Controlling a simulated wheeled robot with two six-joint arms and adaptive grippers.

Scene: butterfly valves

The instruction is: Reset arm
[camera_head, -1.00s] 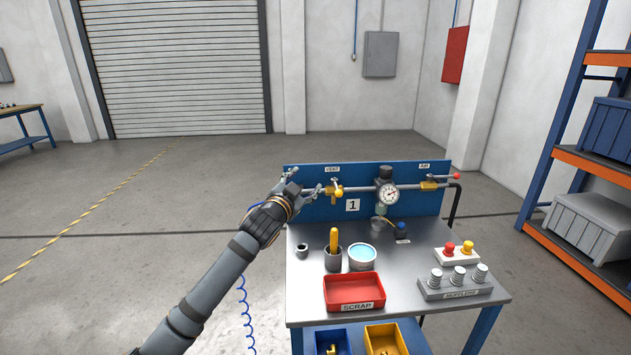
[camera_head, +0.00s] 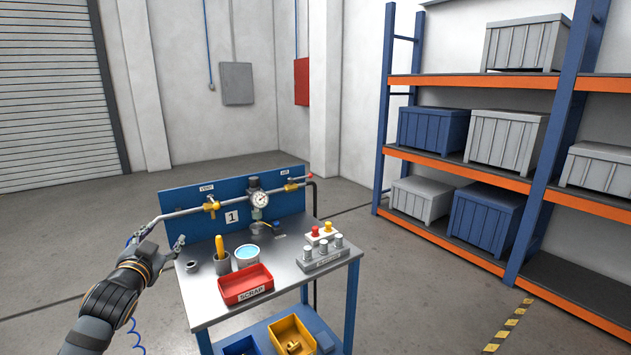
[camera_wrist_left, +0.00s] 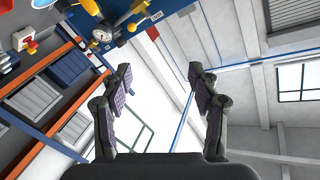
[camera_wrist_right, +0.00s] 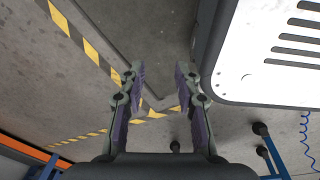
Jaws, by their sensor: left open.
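My left gripper (camera_head: 164,240) is open and empty at the left edge of the bench, left of and apart from the yellow vent valve (camera_head: 211,206). Its parted fingers also show in the left wrist view (camera_wrist_left: 160,78). The air valve (camera_head: 291,187) sits further right on the same pipe, with a pressure gauge (camera_head: 260,199) between the valves. My right gripper (camera_wrist_right: 160,78) shows only in the right wrist view, with its fingers apart over the floor and nothing between them.
The steel bench (camera_head: 200,307) holds a red scrap tray (camera_head: 244,284), a cup with a yellow handle (camera_head: 222,262), a blue-filled tin (camera_head: 246,256) and a button box (camera_head: 322,237). Shelving with crates (camera_head: 506,140) stands at right. Hazard tape (camera_head: 512,322) marks open floor.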

